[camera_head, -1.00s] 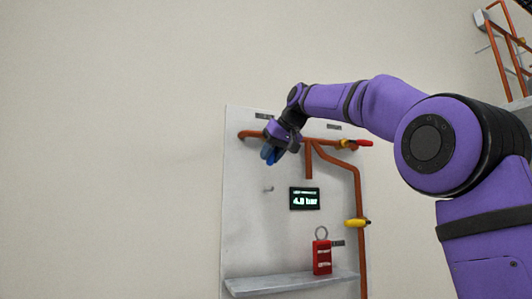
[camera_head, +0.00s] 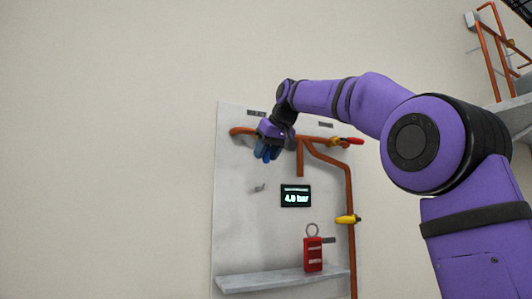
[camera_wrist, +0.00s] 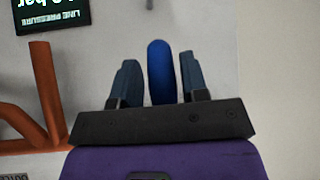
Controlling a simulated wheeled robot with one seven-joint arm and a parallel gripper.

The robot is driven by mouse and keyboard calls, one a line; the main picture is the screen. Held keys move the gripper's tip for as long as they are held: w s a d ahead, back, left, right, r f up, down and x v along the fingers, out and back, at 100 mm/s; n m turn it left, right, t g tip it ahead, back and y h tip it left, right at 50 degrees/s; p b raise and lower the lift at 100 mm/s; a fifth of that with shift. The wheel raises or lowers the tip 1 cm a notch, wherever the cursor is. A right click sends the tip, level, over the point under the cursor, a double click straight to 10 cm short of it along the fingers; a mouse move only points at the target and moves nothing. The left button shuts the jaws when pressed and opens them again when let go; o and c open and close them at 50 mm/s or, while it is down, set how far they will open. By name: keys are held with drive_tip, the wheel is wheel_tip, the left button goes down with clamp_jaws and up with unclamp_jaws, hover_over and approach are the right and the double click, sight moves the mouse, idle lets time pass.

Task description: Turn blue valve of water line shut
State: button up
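The blue valve handle (camera_wrist: 160,72) stands upright between my two fingers in the wrist view. My gripper (camera_wrist: 160,82) is open around it, with a narrow gap visible on each side. In the head view my gripper (camera_head: 266,152) is at the upper left of the wall panel, by the left end of the copper pipe (camera_head: 242,131). The valve body is hidden behind my gripper and wrist. The blue handle and my bluish fingers are hard to tell apart there.
The panel (camera_head: 230,235) carries a pressure display (camera_head: 295,196) reading about 4.0 bar. A red-handled valve (camera_head: 352,141) and a yellow-handled valve (camera_head: 346,219) sit on the right pipes.

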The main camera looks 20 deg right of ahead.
drive_tip(key=shift+o, duration=0.4)
drive_tip(key=shift+r, duration=0.1)
drive_tip(key=shift+s+r, duration=0.2)
drive_tip(key=v, duration=1)
drive_tip(key=shift+s, duration=0.1)
drive_tip(key=s+f+g, duration=0.1)
drive_tip(key=s+f, duration=0.9)
drive_tip(key=f, duration=0.5)
drive_tip(key=s+a+f+m+g+h, duration=0.1)
drive_tip(key=s+f, duration=0.9)
drive_tip(key=f, duration=0.5)
drive_tip(key=s+f+m+g, duration=0.1)
drive_tip(key=s+f, duration=0.9)
drive_tip(key=f, duration=0.6)
drive_tip(key=shift+a+g+h, duration=0.3)
drive_tip(key=shift+a, duration=0.05)
